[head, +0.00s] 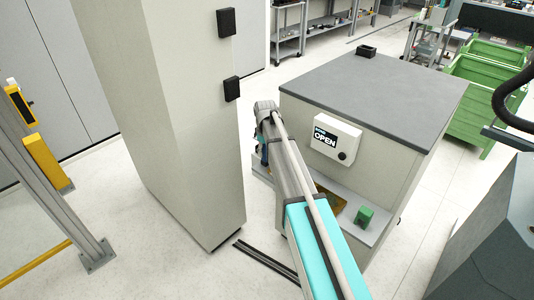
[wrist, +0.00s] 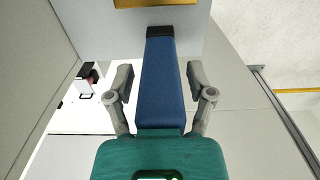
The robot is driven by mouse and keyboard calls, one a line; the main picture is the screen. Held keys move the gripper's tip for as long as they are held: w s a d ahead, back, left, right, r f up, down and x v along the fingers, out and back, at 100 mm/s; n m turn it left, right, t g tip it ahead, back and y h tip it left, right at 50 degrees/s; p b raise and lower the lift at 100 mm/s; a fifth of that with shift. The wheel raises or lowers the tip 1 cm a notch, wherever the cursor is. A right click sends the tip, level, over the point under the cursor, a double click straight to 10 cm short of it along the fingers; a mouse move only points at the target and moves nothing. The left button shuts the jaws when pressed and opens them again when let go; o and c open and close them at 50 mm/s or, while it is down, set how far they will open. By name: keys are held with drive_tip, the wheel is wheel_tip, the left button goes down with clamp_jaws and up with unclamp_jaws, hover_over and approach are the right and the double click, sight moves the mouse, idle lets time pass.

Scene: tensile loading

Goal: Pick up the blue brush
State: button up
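The blue brush (wrist: 162,85) shows in the wrist view as a long blue shape with a dark far end, running up from the teal gripper body. My gripper (wrist: 160,78) has one grey finger on each side of it. A narrow gap shows between the brush and each finger, so the gripper looks open around it. The brush's near end is hidden behind the gripper body. In the head view my gripper (head: 262,150) is low at the left side of the grey-topped cabinet, mostly hidden by my arm. A small blue patch shows there.
The cabinet (head: 375,95) carries a box reading OPEN (head: 333,139). A green block (head: 365,216) sits on its low front ledge (head: 378,232), beside a brass-coloured plate (head: 337,204). A tall pale column (head: 175,110) stands close on the left. Green bins (head: 480,90) stand behind right.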

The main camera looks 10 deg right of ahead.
clamp_jaws()
drive_tip(key=shift+r, duration=0.2)
wheel_tip(320, 180, up, 10)
drive_tip(key=p, duration=1)
drive_tip(key=shift+f, duration=0.2)
idle(0.8)
